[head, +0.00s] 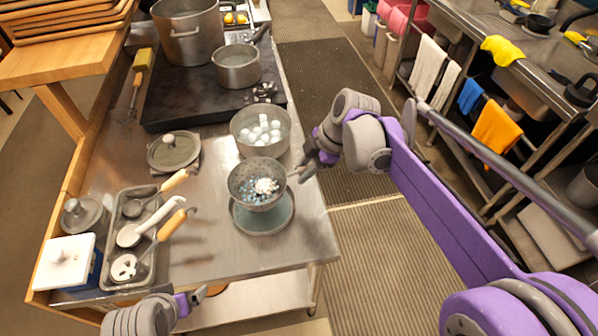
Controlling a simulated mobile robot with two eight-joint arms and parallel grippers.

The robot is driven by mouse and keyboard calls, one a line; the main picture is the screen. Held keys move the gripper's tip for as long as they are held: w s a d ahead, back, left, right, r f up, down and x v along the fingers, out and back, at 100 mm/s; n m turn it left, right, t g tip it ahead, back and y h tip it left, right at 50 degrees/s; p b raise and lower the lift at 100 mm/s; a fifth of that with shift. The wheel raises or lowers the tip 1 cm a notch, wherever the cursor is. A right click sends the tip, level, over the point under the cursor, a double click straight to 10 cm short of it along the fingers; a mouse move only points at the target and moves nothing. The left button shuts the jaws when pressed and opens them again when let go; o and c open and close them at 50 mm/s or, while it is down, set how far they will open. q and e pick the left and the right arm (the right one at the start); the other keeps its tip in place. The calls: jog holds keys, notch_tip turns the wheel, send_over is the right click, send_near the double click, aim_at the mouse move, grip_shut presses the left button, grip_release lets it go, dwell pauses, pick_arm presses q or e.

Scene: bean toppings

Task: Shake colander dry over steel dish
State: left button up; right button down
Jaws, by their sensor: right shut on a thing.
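The colander (237,187) is a grey perforated bowl holding a small heap of white beans with some bluish bits around them. It is over the round, shallow steel dish (264,226), which looks greenish grey and shows only along its lower part. I cannot tell how much gap lies between them. My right gripper (300,173) comes in from the right and is shut on the colander at its right side; the grip itself is small and partly hidden. My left gripper (194,299) is low at the table's front edge, apart from the colander; its fingers are too unclear to read.
A steel bowl of white round pieces (240,118) stands just behind the colander. A lidded pan (173,150) and a tray of ladles (115,275) are to the left. A black stove (180,104) bears pots behind. The table's front right is clear.

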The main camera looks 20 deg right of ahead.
dwell(0.5)
notch_tip(320, 180, up, 3)
jog(key=shift+r, duration=0.1)
jog(key=shift+f, duration=1.6)
